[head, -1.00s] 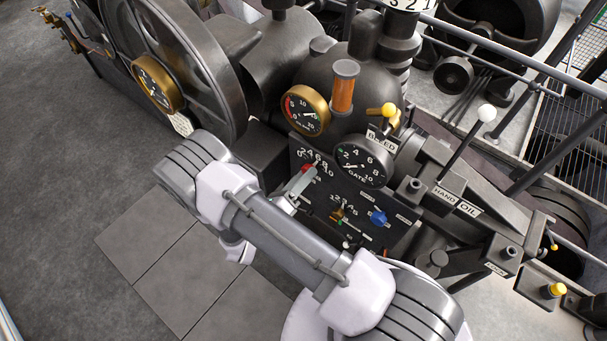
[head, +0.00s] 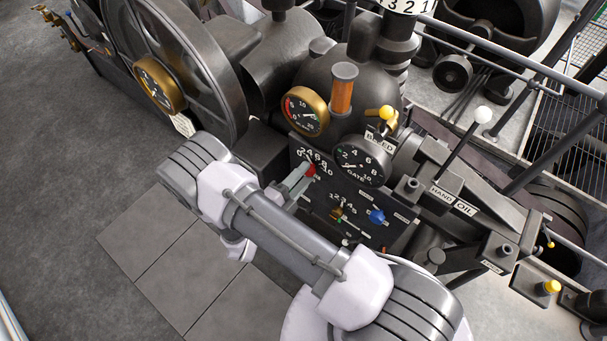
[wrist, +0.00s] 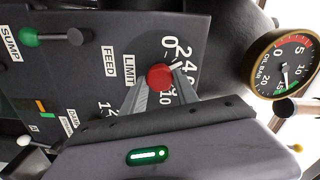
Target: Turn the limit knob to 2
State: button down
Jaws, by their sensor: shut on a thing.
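The limit knob (wrist: 158,77) is red and stands on the dark panel beside the LIMIT label (wrist: 129,70). A scale from 0 to 10 curves around it. A pale pointer mark (wrist: 178,66) shows at its edge towards the low numbers; the exact number is unclear. My gripper (wrist: 162,88) is shut on the knob, its grey fingers on either side and covering part of the scale. In the head view the red knob (head: 311,170) shows at the tip of my gripper (head: 306,176), below the 2 4 6 8 10 marks.
A blue knob (head: 377,217) and a small brown-orange control (head: 337,214) sit lower on the panel. The GATE gauge (head: 361,165) and a brass-rimmed gauge (head: 305,112) are close above. A green knob (wrist: 29,37) is near the FEED and SUMP labels. Open floor lies left.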

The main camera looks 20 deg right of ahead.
jog(key=shift+n, duration=1.2)
jog(key=c, duration=0.9)
grip_release()
jog(key=shift+c, duration=0.2)
jog(key=p+v, duration=0.1)
jog(key=v, duration=1.6)
jog(key=shift+a+p, duration=0.15)
jog(key=shift+p, duration=0.25)
jog(key=shift+s, duration=0.1)
